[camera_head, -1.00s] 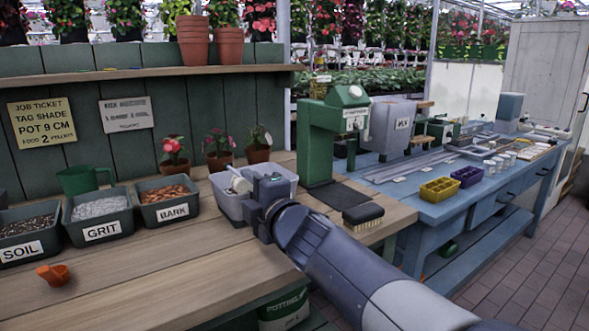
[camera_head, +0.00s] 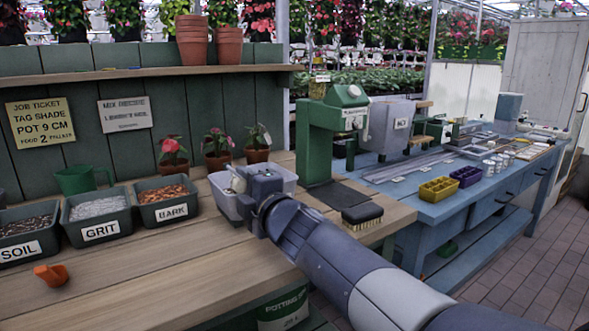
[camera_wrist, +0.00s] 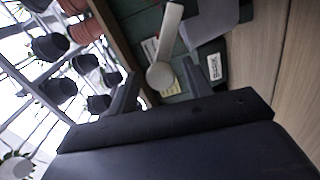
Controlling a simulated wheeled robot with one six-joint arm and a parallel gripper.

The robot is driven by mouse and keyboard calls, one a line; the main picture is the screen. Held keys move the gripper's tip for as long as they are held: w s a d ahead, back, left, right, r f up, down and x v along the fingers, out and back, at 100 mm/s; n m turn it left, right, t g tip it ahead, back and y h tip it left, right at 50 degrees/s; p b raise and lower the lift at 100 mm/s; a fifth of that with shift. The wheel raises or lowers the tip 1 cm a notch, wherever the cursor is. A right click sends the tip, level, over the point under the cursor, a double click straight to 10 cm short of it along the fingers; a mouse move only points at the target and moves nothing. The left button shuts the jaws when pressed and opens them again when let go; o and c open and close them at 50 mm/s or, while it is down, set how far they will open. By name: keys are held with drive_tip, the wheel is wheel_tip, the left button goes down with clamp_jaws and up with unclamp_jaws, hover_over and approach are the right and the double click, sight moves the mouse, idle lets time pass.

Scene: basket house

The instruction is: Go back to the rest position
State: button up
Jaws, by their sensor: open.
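My gripper (camera_head: 254,181) is at the light grey bin (camera_head: 222,200) on the wooden bench, its jaws apart. In the wrist view the two fingers of my gripper (camera_wrist: 160,72) stand wide apart. A white tool (camera_wrist: 171,32) with a round end shows between and beyond them. The white tool (camera_head: 237,181) also shows beside my gripper in the head view, at the bin. I cannot tell whether it touches the fingers. My wrist hides part of the bin.
Labelled tubs of soil (camera_head: 24,232), grit (camera_head: 97,217) and bark (camera_head: 163,203) stand at left, with an orange scoop (camera_head: 51,274) in front. A green press (camera_head: 318,135) and a brush (camera_head: 362,216) stand right of my gripper.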

drive_tip(key=p+v, duration=0.2)
drive_tip(key=v, duration=0.7)
drive_tip(key=x, duration=0.5)
drive_tip(key=b+x, duration=0.1)
drive_tip(key=x, duration=0.4)
drive_tip(key=shift+w+a+r, duration=0.2)
drive_tip(key=shift+w+r, duration=0.05)
drive_tip(key=shift+w, duration=0.1)
drive_tip(key=shift+d+r+m+p, duration=0.25)
drive_tip(key=shift+m+p, duration=0.15)
drive_tip(key=shift+m, duration=0.3)
drive_tip(key=shift+w+d+m+p, duration=0.1)
drive_tip(key=shift+m+p, duration=0.25)
drive_tip(key=shift+m, duration=0.05)
drive_tip(key=shift+d, duration=0.1)
